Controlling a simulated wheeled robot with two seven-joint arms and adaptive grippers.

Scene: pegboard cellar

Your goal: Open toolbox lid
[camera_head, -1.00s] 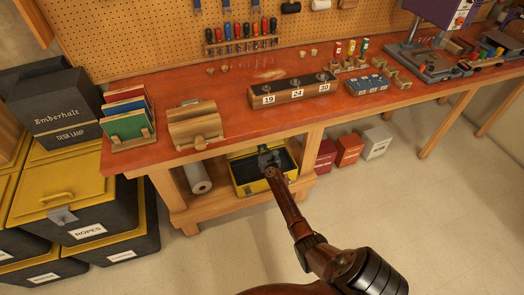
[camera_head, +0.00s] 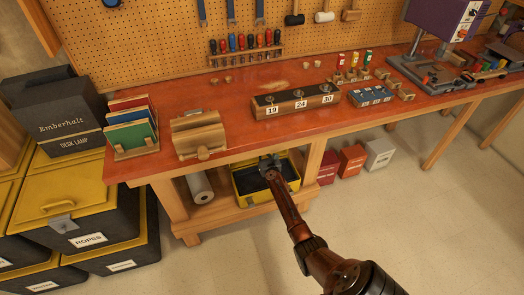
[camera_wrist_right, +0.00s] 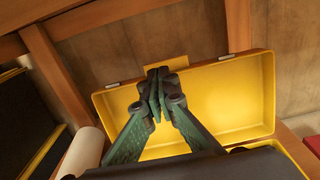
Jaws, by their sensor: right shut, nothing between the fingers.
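The yellow toolbox (camera_head: 268,198) sits on the low shelf under the workbench, with its dark interior showing. Its lid (camera_wrist_right: 225,100) stands raised in the right wrist view, its yellow inner face towards the camera. A yellow tab and two small grey fittings show along the lid's upper edge. My right gripper (camera_head: 268,162) is over the toolbox in the head view. In the wrist view the right gripper (camera_wrist_right: 156,76) is shut and empty, its tips in front of the lid near the tab; I cannot tell whether they touch it. My left gripper is out of view.
The red workbench top (camera_head: 240,135) overhangs the toolbox, and a wooden leg (camera_head: 313,165) stands right of it. A white roll (camera_head: 200,187) lies left on the shelf. Red and white boxes (camera_head: 352,160) stand to the right. The floor in front is clear.

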